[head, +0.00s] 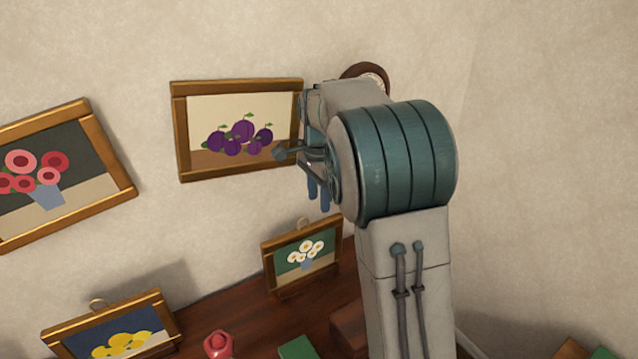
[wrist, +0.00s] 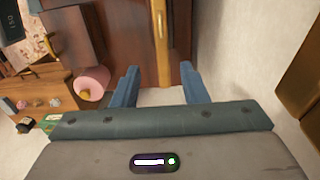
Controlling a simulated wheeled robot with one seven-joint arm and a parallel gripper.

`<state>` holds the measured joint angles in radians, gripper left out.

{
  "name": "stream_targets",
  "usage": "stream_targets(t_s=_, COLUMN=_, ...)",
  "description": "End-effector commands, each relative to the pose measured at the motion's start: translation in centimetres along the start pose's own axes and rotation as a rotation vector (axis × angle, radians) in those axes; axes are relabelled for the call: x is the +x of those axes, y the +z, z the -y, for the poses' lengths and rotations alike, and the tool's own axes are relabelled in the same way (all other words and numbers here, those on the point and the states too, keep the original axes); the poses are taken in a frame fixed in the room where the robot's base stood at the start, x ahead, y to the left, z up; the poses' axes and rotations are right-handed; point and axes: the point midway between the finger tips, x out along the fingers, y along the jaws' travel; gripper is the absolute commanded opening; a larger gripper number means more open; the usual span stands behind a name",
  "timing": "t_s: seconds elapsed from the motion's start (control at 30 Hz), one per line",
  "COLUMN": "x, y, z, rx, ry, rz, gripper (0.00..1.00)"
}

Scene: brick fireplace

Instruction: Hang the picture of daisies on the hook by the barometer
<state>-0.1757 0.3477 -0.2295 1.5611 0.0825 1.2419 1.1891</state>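The picture of daisies (head: 291,269) has white flowers on green in a wooden frame with a hanging loop on top. It stands on the dark wooden mantel (head: 238,312), close to the wall. My gripper (head: 318,192) is above it, pointing down. In the wrist view my gripper (wrist: 158,85) has its two blue fingers wide apart with nothing between the tips. A narrow wooden frame edge (wrist: 160,40), apparently the daisies picture from above, lies beyond them. The barometer (head: 365,71) is a round brown-rimmed dial, partly hidden behind my arm. The hook by it is not visible.
The plum picture (head: 240,169) hangs just left of my gripper. A red-flower picture (head: 62,208) hangs tilted at far left. A red object (head: 217,343) and a green block (head: 297,347) are near the mantel front.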

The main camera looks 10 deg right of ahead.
Motion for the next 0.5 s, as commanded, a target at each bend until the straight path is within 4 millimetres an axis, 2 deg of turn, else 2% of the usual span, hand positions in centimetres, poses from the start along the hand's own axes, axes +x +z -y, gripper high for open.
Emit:
stream_targets(t_s=0.1, x=-2.1, y=0.0, z=0.0, rx=0.001, ry=-0.003, rz=-0.001, gripper=0.40)
stream_targets(t_s=0.2, x=-3.2, y=0.0, z=0.0, rx=0.001, ry=-0.001, rz=-0.001, gripper=0.40)
stream_targets(t_s=0.4, x=-4.0, y=0.0, z=-0.1, rx=-0.002, ry=-0.001, rz=0.000, gripper=0.40)
stream_targets(t_s=0.5, x=-4.2, y=0.1, z=-0.9, rx=-0.031, ry=-0.007, rz=0.002, gripper=0.40)
